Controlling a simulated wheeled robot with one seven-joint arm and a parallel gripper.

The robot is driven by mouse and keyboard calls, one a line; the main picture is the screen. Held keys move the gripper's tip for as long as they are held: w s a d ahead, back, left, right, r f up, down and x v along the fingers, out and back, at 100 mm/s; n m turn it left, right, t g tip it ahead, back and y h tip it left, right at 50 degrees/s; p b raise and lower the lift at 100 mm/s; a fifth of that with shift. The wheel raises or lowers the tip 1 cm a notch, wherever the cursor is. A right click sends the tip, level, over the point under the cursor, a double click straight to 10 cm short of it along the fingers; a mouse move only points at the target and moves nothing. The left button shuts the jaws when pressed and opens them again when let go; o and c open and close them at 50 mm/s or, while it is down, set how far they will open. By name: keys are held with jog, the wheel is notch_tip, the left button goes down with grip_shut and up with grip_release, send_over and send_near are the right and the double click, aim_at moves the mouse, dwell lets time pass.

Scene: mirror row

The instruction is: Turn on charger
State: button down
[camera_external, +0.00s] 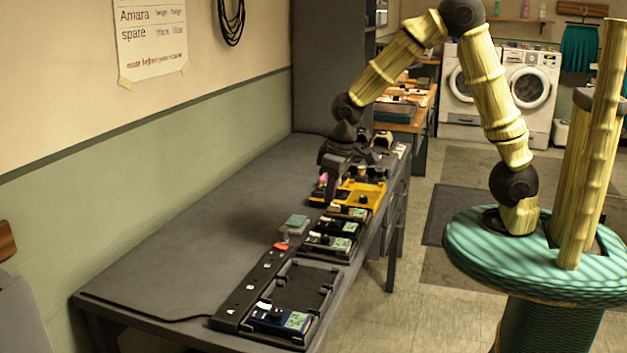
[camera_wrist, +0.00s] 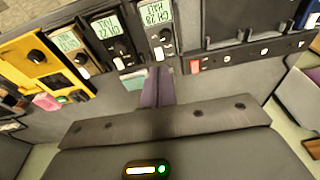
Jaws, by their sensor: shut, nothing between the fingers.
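A row of charger units stands along the table's right side. The yellow unit also shows in the external view (camera_external: 362,193). A blue unit (camera_external: 268,322) sits at the near end. A red switch (camera_wrist: 195,66) is on the dark strip beside the wide dark tray (camera_wrist: 235,30). My gripper (camera_wrist: 158,73) is shut and empty, its tips near the right black unit's front; contact is unclear.
A pink piece (camera_wrist: 46,102) lies before the yellow unit. A small grey-green block (camera_external: 297,221) stands beside the row. The table (camera_external: 190,240) is mostly bare left of the row, against the wall. A dark cabinet (camera_external: 330,60) rises at the far end.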

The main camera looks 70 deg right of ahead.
notch_tip(320, 180, up, 4)
jog(key=p, duration=0.6)
send_over(277, 244)
jog(key=s, duration=0.3)
jog(key=shift+w+a+f, duration=0.15)
jog(key=shift+w+f, duration=0.05)
jog(key=shift+w, duration=0.1)
jog(key=shift+f, duration=0.1)
jog(key=f, duration=0.4)
jog(key=w+f+p, duration=0.1)
jog(key=f, duration=0.8)
jog(key=shift+w+p, duration=0.4)
jog(key=shift+f, duration=0.3)
jog(key=shift+w+f, duration=0.1)
